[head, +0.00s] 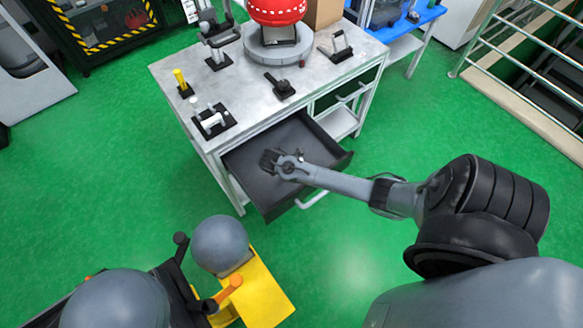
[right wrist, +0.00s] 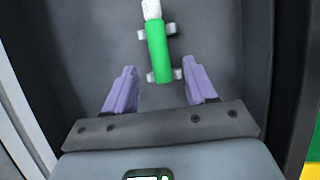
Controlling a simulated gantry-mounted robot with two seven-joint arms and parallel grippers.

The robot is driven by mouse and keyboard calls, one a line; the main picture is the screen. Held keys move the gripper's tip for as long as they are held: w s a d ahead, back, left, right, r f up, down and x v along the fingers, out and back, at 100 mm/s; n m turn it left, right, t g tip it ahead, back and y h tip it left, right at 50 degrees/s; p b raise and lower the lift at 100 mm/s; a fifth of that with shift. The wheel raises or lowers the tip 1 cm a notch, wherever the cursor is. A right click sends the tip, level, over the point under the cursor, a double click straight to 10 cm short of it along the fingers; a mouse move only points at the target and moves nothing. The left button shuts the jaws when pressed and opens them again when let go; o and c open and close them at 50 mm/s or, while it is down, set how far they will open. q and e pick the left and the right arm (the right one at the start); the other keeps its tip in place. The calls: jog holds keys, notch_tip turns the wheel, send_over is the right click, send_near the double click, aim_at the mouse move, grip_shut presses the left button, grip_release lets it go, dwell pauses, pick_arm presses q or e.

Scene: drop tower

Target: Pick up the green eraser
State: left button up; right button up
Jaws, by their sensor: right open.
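The green eraser (right wrist: 156,50) shows in the right wrist view as a green stick with a white end, lying in the dark drawer among small light-grey pieces. My right gripper (right wrist: 161,88) is open, its two purple fingers apart, with the eraser's near end lying ahead of and between them. In the head view my right gripper (head: 268,160) is over the open drawer (head: 322,148) and hides the eraser. My left gripper cannot be made out in the head view.
The drawer walls stand close around my right gripper. The grey workbench (head: 240,92) above holds a red dome device (head: 277,10), a yellow-topped item (head: 182,82) and several black-based fixtures. A yellow platform (head: 262,300) stands at the lower left.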

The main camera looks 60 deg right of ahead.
jog(key=b+x, duration=0.1)
jog(key=x, duration=0.2)
jog(key=shift+d+f, duration=0.1)
jog(key=c, duration=1)
